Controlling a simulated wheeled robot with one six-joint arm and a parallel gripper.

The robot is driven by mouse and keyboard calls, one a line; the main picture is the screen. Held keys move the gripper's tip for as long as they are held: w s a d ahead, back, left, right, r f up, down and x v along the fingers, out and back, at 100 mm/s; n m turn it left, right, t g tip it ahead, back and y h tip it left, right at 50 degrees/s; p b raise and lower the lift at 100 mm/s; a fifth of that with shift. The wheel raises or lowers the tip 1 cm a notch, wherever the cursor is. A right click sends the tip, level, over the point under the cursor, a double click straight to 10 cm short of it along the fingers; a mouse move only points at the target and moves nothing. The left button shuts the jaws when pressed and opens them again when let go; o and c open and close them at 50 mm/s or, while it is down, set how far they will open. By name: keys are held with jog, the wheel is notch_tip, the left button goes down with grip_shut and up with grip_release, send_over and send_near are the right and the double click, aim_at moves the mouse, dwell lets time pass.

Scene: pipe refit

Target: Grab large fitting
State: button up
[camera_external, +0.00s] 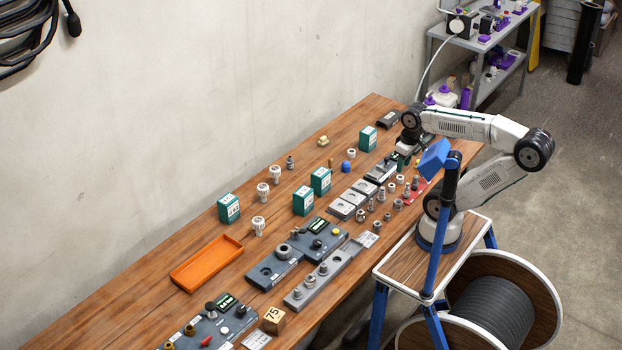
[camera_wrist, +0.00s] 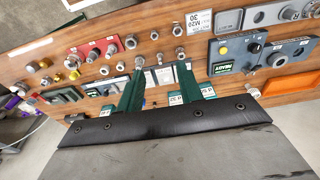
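Several metal fittings of differing size stand on the wooden bench. In the external view they include one fitting (camera_external: 381,194) by the grey blocks and another (camera_external: 360,215) nearer the camera. In the wrist view a row of fittings shows beyond the fingers, including one near the left fingertip (camera_wrist: 139,62) and one near the right fingertip (camera_wrist: 180,54). I cannot tell which is the large fitting. My gripper (camera_wrist: 160,72) has its two green fingers apart, with nothing visibly held between them. In the external view my gripper (camera_external: 404,153) hangs over the far part of the bench.
A red plate (camera_wrist: 95,51) carries some fittings. Grey blocks (camera_external: 341,208), green boxes (camera_external: 303,200) and grey device units (camera_external: 318,240) crowd the bench. An orange tray (camera_external: 206,263) lies at the left. Bare wood (camera_external: 150,256) shows along the wall side.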

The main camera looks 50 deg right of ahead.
dwell(0.3)
jog(key=o, duration=0.9)
